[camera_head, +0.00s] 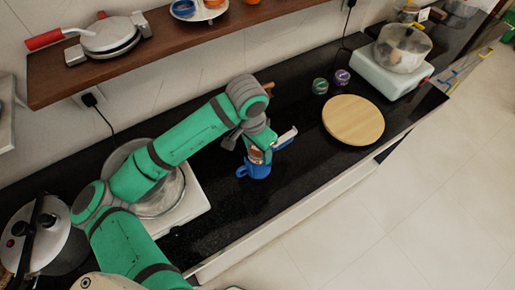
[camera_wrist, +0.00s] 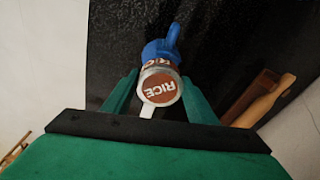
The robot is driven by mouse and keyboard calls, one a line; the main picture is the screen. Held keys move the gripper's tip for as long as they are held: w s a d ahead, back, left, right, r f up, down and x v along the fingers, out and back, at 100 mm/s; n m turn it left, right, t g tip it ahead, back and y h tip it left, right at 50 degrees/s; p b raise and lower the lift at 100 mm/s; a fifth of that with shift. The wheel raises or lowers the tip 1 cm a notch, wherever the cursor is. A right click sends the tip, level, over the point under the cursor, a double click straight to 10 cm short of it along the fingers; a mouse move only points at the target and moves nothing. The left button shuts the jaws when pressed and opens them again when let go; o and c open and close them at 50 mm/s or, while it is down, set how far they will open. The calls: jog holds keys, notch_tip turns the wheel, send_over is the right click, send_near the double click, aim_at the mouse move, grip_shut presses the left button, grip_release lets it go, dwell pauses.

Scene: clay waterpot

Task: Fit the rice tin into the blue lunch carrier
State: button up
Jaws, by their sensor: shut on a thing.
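The rice tin (camera_wrist: 160,86) has a round brown end lettered RICE and a pale metal rim. My gripper (camera_wrist: 160,78) is shut on it, with one green finger on each side. The blue lunch carrier (camera_head: 256,171) stands on the black counter with its handle toward the left. In the head view the rice tin (camera_head: 256,154) is right at the carrier's mouth, under my gripper (camera_head: 258,150). The carrier (camera_wrist: 157,48) also shows just past the tin in the wrist view. My fingers and the tin hide much of the mouth, so I cannot tell how deep the tin sits.
A round wooden board (camera_head: 353,120) lies to the right, with two small tins (camera_head: 320,86) behind it. A white scale (camera_head: 390,72) with a bowl stands at the far right. A wooden item (camera_wrist: 258,97) lies near my gripper. A shelf (camera_head: 150,50) overhangs the back.

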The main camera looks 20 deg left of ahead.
jog(key=shift+f, duration=0.4)
jog(key=shift+s+d+f, duration=0.1)
jog(key=shift+d+f, duration=0.1)
jog(key=shift+f, duration=0.25)
jog(key=o, duration=1.6)
jog(key=shift+a, duration=0.15)
jog(key=shift+o, duration=0.2)
jog(key=shift+r, duration=0.2)
notch_tip(320, 180, up, 15)
jog(key=shift+f, duration=0.15)
dwell(1.0)
jog(key=shift+a, duration=0.1)
dwell(0.4)
